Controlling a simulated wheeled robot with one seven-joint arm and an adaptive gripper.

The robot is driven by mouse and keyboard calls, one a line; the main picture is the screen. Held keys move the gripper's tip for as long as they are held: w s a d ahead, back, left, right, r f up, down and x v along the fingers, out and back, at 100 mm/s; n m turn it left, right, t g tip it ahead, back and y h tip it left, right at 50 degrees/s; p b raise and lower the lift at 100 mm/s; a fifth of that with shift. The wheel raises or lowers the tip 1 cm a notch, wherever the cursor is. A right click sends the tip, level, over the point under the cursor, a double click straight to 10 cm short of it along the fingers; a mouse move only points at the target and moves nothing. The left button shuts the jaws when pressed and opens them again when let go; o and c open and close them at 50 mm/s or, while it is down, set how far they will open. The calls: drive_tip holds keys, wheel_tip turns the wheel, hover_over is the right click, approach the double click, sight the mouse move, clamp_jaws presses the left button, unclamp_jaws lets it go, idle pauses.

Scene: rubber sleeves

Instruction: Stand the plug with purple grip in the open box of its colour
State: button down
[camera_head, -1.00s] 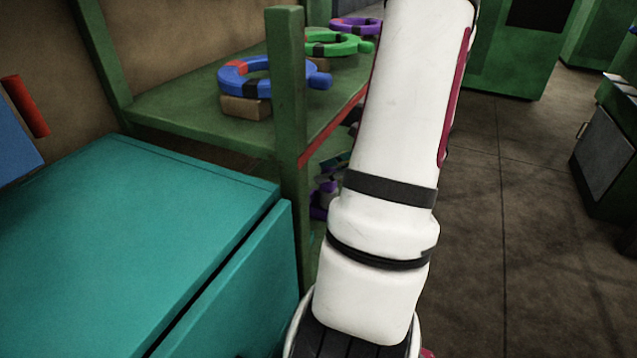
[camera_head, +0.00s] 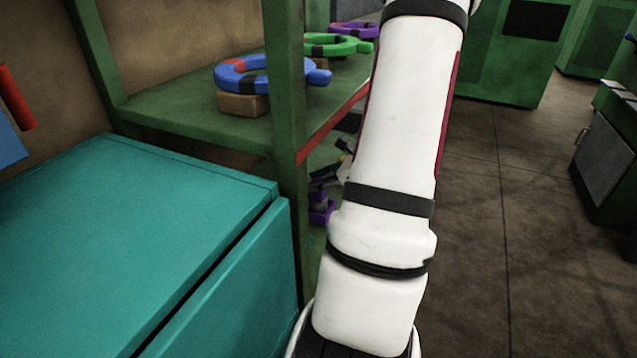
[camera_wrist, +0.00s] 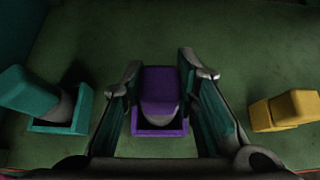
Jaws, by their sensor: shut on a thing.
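The plug with the purple grip (camera_wrist: 160,84) is between the two fingers of my gripper (camera_wrist: 169,74) in the wrist view, which is shut on it. Its dark lower body shows below the grip, inside the outline of the purple open box (camera_wrist: 161,133). The plug looks upright over or in this box; I cannot tell whether it touches the bottom. In the head view, the purple box (camera_head: 322,214) shows on the lower shelf, partly hidden by my arm.
A teal plug stands in a teal box (camera_wrist: 58,127) to the left of my gripper. A yellow piece (camera_wrist: 294,108) is to the right. An upper shelf (camera_head: 190,112) holds blue, green and purple rings. A teal cabinet (camera_head: 120,240) stands at the left.

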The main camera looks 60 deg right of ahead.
drive_tip(key=c, duration=1.2)
unclamp_jaws()
drive_tip(key=shift+c, duration=0.2)
drive_tip(key=shift+r, duration=0.1)
drive_tip(key=a+p+v, duration=0.1)
drive_tip(key=p+v, duration=0.3)
drive_tip(key=v, duration=0.8)
drive_tip(key=shift+d, duration=0.45)
